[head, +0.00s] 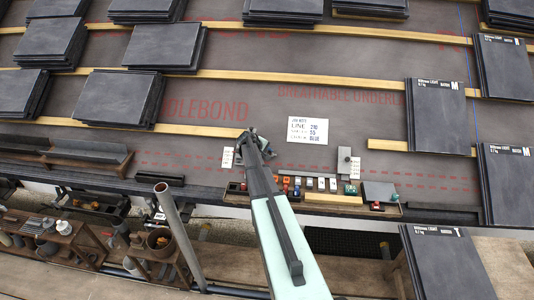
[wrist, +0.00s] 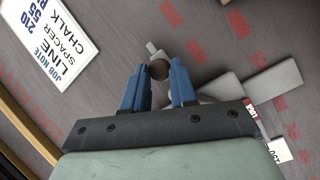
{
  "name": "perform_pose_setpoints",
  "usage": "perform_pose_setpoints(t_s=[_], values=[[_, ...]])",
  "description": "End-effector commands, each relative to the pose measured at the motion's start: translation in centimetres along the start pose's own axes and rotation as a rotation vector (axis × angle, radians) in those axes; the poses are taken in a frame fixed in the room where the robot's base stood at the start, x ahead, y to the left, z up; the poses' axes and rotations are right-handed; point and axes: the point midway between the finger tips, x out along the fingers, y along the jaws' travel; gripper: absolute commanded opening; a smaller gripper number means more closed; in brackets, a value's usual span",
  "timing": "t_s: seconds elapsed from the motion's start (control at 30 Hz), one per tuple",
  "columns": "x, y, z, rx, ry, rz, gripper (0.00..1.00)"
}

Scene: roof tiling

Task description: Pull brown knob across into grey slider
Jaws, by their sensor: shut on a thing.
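The brown knob (wrist: 158,70) is small and round and shows at the tips of my gripper's blue fingers in the wrist view. A small light grey tab sticks out beyond it. My gripper (wrist: 160,82) is shut on the knob, low over the dark underlay; its exact contact is hard to see. Light grey flat bars (wrist: 285,76), which look like the grey slider, lie just right of the fingers, partly hidden by the gripper. In the head view my gripper (head: 248,138) is beside a white marked strip (head: 228,157), and my arm hides the knob.
A job note card (head: 307,130) lies right of my gripper. Another grey plate (head: 344,158) with a white strip is farther right. A tray (head: 320,197) with several coloured small items runs along the front edge. Slate stacks (head: 118,97) and wooden battens (head: 200,129) surround the open underlay.

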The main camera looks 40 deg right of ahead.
Motion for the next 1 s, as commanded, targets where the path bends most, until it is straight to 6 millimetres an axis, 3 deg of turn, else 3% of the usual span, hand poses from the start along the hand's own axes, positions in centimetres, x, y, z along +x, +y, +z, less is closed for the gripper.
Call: perform_pose_setpoints(t_s=[0.2, 0.67, 0.87, 1.0], values=[[0.0, 0.1, 0.0, 0.000, 0.000, 0.001, 0.00], [0.1, 0.3, 0.3, 0.000, 0.000, 0.002, 0.00], [1.2, 1.5, 2.7, 0.001, -0.001, 0.002, 0.00], [2.6, 3.3, 5.9, 0.003, -0.002, 0.003, 0.00]])
